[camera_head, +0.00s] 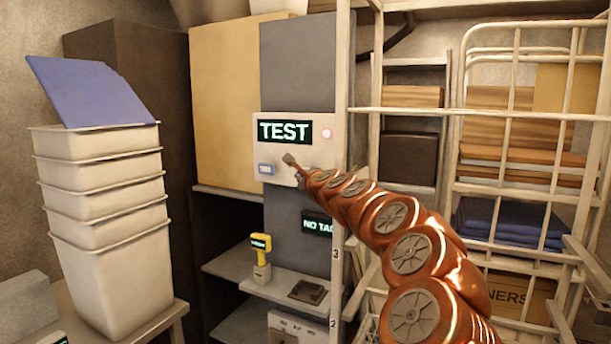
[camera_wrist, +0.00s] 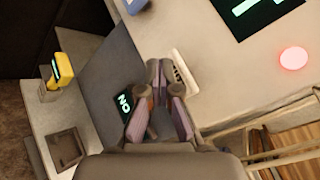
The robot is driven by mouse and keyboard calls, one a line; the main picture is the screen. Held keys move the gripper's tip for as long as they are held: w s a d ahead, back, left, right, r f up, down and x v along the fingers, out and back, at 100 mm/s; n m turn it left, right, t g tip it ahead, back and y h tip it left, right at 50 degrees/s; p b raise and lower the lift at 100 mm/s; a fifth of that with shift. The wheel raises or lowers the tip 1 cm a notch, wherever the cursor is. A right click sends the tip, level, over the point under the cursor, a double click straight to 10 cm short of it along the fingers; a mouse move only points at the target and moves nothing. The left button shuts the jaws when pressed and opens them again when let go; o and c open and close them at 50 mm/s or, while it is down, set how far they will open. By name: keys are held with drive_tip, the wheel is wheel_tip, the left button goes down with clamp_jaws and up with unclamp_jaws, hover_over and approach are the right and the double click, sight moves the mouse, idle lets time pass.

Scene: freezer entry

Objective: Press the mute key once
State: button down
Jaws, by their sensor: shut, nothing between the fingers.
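A pale wall panel (camera_head: 288,122) carries a display reading TEST and a lit pink round lamp (camera_head: 327,133); the lamp also shows in the wrist view (camera_wrist: 294,58).
A NO TAG display (camera_head: 317,224) is below the panel. A yellow scanner (camera_head: 260,248) and a dark pad (camera_head: 307,292) are on the shelf (camera_head: 265,287). Stacked white bins (camera_head: 110,275) stand left. A pale metal rack (camera_head: 470,112) with boards and boxes stands right, close to my arm.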

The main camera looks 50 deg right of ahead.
drive_tip(key=shift+w+d, duration=0.1)
drive_tip(key=shift+d, duration=0.2)
drive_tip(key=shift+d, duration=0.2)
idle(0.6)
drive_tip(key=shift+d+r, duration=0.35)
drive_tip(key=shift+d, duration=0.15)
idle(1.1)
drive_tip(key=shift+f+p, duration=0.15)
drive_tip(key=shift+p, duration=0.15)
drive_tip(key=shift+s+a+f, duration=0.2)
drive_tip(key=shift+s+f, duration=0.1)
drive_tip(key=shift+s, duration=0.1)
drive_tip(key=shift+a, duration=0.25)
drive_tip(key=a, duration=0.2)
drive_tip(key=s+a+p, duration=0.1)
drive_tip(key=a, duration=0.2)
drive_tip(key=shift+s, duration=0.1)
